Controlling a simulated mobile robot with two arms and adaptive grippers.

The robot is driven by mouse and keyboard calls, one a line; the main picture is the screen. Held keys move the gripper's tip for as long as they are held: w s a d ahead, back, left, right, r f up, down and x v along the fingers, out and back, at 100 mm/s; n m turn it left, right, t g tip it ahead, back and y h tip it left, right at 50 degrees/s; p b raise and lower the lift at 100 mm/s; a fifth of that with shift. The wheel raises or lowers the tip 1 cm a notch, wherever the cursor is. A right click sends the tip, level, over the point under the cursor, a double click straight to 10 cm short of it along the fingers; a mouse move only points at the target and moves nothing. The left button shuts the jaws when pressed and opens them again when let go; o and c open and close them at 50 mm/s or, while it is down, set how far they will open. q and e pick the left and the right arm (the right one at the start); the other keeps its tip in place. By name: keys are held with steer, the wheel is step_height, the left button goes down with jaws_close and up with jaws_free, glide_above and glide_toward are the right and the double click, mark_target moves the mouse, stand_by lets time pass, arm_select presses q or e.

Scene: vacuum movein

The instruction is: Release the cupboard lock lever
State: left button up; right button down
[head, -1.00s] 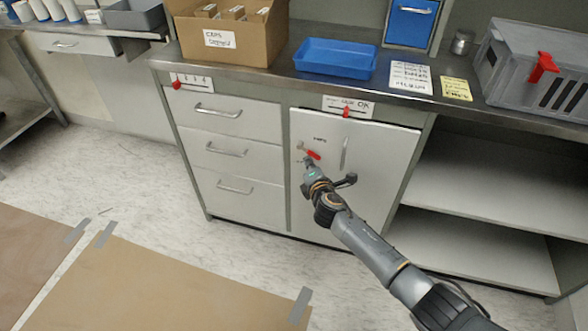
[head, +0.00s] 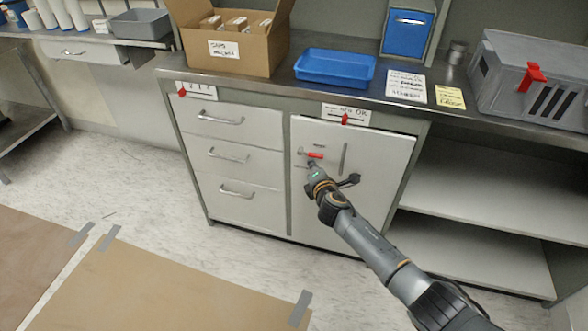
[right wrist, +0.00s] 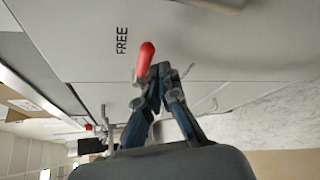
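The cupboard door (head: 365,190) is white and looks closed. Its lock lever (head: 315,155) has a red handle and lies nearly level, pointing right, near the door's upper left. My right gripper (head: 311,165) is just below the lever. In the right wrist view the red lever handle (right wrist: 146,57) stands beside the fingertips of my right gripper (right wrist: 166,70). The fingers come together at the tips with nothing visible between them. They look very near the lever; I cannot tell if they touch it. The word FREE is printed near the handle. My left gripper is not in view.
A vertical door handle (head: 343,158) is right of the lever. A drawer unit (head: 235,165) stands left and open shelves (head: 480,190) right. The counter above holds a blue tray (head: 335,78), a cardboard box (head: 228,58) and a grey crate (head: 540,85).

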steer(key=shift+w+d+r, duration=0.15)
steer(key=shift+w+r, duration=0.1)
steer(key=shift+r, duration=0.35)
steer(key=shift+s+d, duration=0.1)
steer(key=f+v, duration=0.1)
steer(key=v, duration=1.1)
steer(key=shift+s+a, duration=0.15)
steer(key=shift+a, duration=0.1)
steer(key=shift+f, duration=0.2)
